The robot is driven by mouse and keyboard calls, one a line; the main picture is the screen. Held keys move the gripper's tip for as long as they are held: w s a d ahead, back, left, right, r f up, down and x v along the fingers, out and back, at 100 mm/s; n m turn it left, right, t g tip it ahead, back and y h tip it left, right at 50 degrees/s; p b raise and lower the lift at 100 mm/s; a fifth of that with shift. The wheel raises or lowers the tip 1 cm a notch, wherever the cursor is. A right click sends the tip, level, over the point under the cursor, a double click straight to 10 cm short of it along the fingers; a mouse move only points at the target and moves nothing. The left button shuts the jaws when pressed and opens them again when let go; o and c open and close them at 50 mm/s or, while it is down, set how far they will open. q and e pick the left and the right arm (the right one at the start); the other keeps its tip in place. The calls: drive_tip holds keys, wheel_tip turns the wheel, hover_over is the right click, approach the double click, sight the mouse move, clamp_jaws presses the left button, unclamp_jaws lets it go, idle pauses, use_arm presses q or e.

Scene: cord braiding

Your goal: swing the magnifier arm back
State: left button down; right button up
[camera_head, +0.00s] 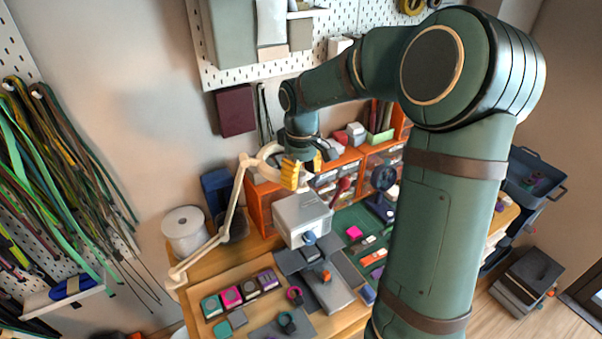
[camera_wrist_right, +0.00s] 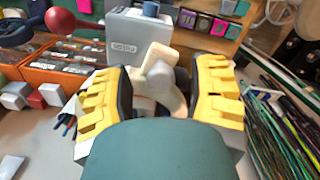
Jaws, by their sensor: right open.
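The cream magnifier arm (camera_head: 238,198) rises from the left side of the bench and bends toward the orange drawers. Its pale ring-shaped head (camera_head: 268,152) is beside my right gripper (camera_head: 304,170), partly hidden behind it. The right gripper points down, its yellow-padded fingers apart. In the right wrist view a cream jointed piece (camera_wrist_right: 158,72), which looks like part of the magnifier, shows between the open fingers (camera_wrist_right: 160,98). I cannot tell whether the fingers touch it. My left gripper is not in view.
A grey machine box (camera_head: 302,218) stands just below the right gripper. A white spool (camera_head: 185,232) stands left of the magnifier arm. Orange drawers (camera_head: 262,208) line the back. Cords (camera_head: 65,190) hang on the left wall. Small coloured blocks (camera_head: 231,297) lie at the front.

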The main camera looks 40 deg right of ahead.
drive_tip(key=shift+r, duration=0.15)
wheel_tip(320, 180, up, 12)
idle(0.6)
idle(0.5)
